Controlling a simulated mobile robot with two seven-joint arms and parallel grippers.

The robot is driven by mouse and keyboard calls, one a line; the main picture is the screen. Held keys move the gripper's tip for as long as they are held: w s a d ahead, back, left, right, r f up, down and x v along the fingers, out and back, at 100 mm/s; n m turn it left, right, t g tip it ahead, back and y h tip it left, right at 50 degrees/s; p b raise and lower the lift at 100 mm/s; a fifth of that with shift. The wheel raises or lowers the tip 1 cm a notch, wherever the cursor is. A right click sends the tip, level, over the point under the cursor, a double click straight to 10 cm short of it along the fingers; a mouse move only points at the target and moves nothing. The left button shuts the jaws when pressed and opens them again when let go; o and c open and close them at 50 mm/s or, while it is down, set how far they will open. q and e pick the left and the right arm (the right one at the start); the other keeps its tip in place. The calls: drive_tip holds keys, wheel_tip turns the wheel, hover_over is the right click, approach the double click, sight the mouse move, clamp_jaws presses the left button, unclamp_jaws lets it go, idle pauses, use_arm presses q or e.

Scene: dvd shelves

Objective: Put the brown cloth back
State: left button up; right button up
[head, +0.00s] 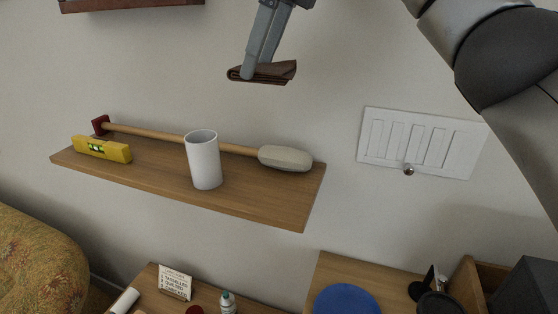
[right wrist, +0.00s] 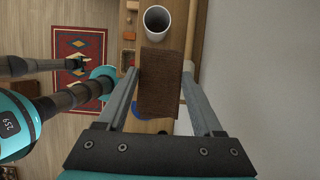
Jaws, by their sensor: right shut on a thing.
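The folded brown cloth (head: 275,72) hangs in the air in the head view, above the right half of a wooden wall shelf (head: 262,206). My right gripper (head: 252,72) is shut on it, with its fingers pointing down. In the right wrist view the cloth (right wrist: 161,82) lies between the two fingers of the right gripper (right wrist: 160,80). It hides part of what is behind it.
The shelf holds a yellow level (head: 101,149), a white cup (head: 204,160) and a long-handled mallet (head: 285,158). Another shelf edge (head: 130,5) shows at the top left. A white vent (head: 421,142) is on the wall at right. Below are a blue round thing (head: 346,300) and an armchair (head: 38,262).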

drive_tip(key=b, duration=0.2)
hover_over(255, 190)
drive_tip(key=d, duration=0.1)
drive_tip(key=f, duration=1.6)
drive_tip(key=shift+s+d, duration=0.2)
drive_tip(key=shift+s, duration=0.1)
drive_tip(key=shift+f+p, duration=0.3)
drive_tip(key=shift+f, duration=2)
drive_tip(key=shift+f, duration=0.1)
drive_tip(key=o, duration=1.2)
drive_tip(key=v, duration=1.2)
drive_tip(key=shift+w, duration=0.15)
